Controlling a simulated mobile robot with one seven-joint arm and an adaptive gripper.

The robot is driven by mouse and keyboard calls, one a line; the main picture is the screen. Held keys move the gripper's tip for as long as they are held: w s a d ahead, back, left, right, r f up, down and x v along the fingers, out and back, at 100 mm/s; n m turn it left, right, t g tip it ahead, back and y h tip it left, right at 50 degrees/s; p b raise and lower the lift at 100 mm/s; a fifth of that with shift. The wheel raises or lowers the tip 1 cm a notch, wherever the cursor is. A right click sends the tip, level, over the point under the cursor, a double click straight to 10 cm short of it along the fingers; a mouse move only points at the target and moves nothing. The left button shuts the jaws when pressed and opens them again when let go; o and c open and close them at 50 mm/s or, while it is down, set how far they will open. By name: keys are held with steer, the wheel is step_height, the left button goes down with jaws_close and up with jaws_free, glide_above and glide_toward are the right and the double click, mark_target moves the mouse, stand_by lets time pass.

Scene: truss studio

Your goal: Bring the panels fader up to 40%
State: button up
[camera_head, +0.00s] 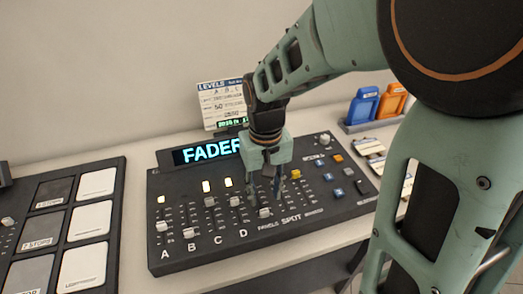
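The dark control console (340,208) lies on the pale desk, with fader columns labelled A, B, C, D, PANELS and SPOT. The panels fader (265,212) has a light cap low in its slot, just above the PANELS label. My gripper (266,198) points down over this part of the console. Its dark fingers look apart, with the panels cap just below and between their tips. Contact with the cap cannot be made out. The console's display (208,152) reads "FADER"; my gripper hides its right part.
Neighbouring fader caps A (161,226), B (188,232), C (209,201) and D (234,201) stand close on the left. A levels card (221,104) stands behind. A pad board (112,215) is at left; blue (362,105) and orange (391,101) items stand at right.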

mark_target(265, 210)
step_height(265, 210, down, 7)
stand_by(0.3)
jaws_close()
steer(key=shift+w, duration=0.1)
